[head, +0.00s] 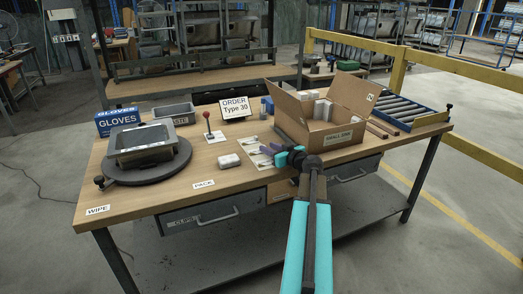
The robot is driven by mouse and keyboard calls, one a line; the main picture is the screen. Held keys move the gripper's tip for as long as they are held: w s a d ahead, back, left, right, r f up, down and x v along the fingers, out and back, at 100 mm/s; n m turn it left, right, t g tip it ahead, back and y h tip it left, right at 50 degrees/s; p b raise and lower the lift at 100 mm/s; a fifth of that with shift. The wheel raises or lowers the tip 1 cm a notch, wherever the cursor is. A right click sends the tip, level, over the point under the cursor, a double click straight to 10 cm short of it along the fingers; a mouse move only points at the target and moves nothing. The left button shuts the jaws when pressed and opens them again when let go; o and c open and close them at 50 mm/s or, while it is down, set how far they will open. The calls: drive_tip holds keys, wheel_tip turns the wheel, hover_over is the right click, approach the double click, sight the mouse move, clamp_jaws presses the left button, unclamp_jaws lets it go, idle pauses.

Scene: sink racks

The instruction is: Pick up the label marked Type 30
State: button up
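A small white sign reading "ORDER Type 30" (235,106) stands tilted back near the rear middle of the wooden table. A flat light sheet or tray with small labels (252,148) lies at the table's front middle; the markings on them are too small to read. My gripper (270,152) is above the right part of this sheet and hides some of it. I cannot tell whether it touches anything or how far its fingers are apart.
An open cardboard box (325,130) stands right of my gripper, beside a roller track (388,110). A white block (229,161), a red-knobbed lever (208,126), a round turntable (150,169) bearing a grey tray, and a blue gloves box (118,121) are to the left.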

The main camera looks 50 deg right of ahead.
drive_tip(key=shift+x, duration=1.2)
clamp_jaws()
